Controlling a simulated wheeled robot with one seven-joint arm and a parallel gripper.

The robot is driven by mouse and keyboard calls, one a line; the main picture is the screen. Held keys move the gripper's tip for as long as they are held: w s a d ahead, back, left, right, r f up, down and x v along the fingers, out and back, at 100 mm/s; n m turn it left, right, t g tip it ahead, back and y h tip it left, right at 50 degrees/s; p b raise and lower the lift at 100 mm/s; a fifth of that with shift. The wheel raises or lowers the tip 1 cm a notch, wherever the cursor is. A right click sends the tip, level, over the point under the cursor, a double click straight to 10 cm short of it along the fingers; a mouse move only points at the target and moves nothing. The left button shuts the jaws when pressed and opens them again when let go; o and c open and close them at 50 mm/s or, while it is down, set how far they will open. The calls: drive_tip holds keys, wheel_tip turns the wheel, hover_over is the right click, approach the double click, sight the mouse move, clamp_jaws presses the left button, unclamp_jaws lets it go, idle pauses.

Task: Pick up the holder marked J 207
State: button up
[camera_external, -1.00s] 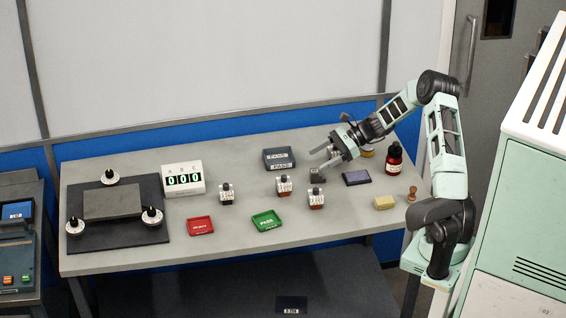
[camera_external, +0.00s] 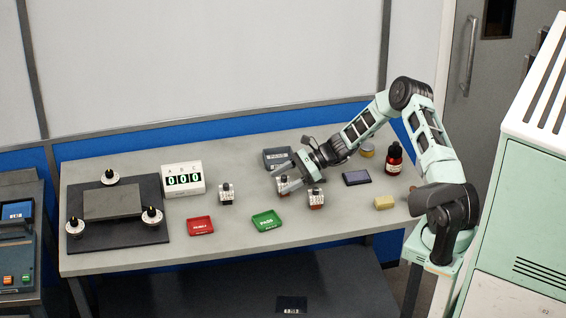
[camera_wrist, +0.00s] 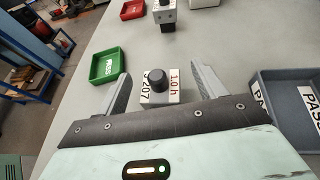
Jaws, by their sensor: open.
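The holder marked J 207 (camera_wrist: 158,97) is a small white block with a round black knob on top; a "1.0 h" label shows beside its number in the wrist view. My gripper (camera_wrist: 162,74) is open, with one finger on each side of this holder and gaps visible between them. In the external view my gripper (camera_external: 284,180) is over the middle holder (camera_external: 282,187), which it partly hides. Two similar holders, one to the right (camera_external: 316,199) and one to the left (camera_external: 226,194), stand upright on the bench; their markings are too small to read.
The green PASS tray (camera_external: 266,221) and red tray (camera_external: 200,226) lie toward the front. A grey tray (camera_external: 272,166) is close behind my gripper. A dark pad (camera_external: 356,178), yellow block (camera_external: 384,202) and dark red bottle (camera_external: 394,160) are to the right. A counter display (camera_external: 183,180) is left.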

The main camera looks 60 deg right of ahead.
drive_tip(key=shift+c, duration=0.2)
drive_tip(key=c, duration=1.4)
drive_tip(key=shift+c, duration=0.2)
drive_tip(key=shift+w, duration=0.1)
